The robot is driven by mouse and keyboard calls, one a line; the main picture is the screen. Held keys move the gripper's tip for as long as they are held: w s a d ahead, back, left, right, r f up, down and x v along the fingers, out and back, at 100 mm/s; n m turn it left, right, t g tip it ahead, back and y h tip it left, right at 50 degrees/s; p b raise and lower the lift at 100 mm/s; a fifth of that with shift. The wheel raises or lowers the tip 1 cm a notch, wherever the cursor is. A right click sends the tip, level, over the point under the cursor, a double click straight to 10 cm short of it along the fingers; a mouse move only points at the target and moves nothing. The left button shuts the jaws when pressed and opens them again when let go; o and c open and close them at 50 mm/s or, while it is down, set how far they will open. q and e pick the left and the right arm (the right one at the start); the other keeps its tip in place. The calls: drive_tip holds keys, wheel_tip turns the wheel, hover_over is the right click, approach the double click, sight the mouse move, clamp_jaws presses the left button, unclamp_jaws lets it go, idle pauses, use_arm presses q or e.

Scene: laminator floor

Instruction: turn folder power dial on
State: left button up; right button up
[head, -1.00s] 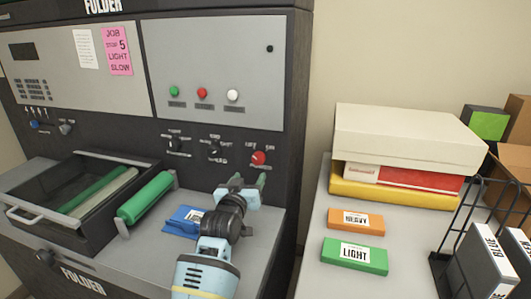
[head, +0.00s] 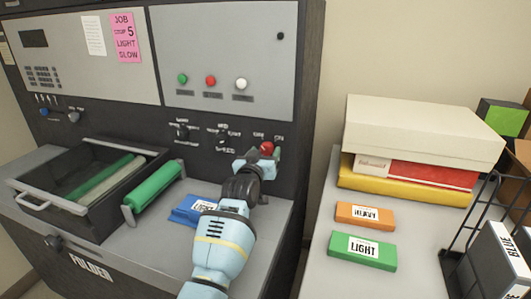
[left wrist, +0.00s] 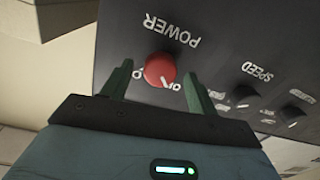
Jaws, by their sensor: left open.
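The red power dial (head: 267,148) is on the folder's dark front panel, at the right end of the row of dials. In the left wrist view the dial (left wrist: 160,69) appears under the upside-down word POWER, with a white mark toward its lower right. Small labels beside it are partly hidden, so I cannot tell its setting for sure. My left gripper (head: 264,160) is open in front of the dial. In the left wrist view its two green fingers (left wrist: 157,72) stand on either side of the dial; contact is not clear. My right gripper is not in view.
The speed dial (left wrist: 246,94) and another black dial sit beside the power dial. A blue LIGHT block (head: 188,210) lies on the folder's ledge near my left arm. A side table holds boxes, an orange HEAVY block (head: 364,216) and a green LIGHT block (head: 358,251).

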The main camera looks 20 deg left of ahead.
use_arm(q)
drive_tip(key=shift+w, duration=0.45)
drive_tip(key=c, duration=1)
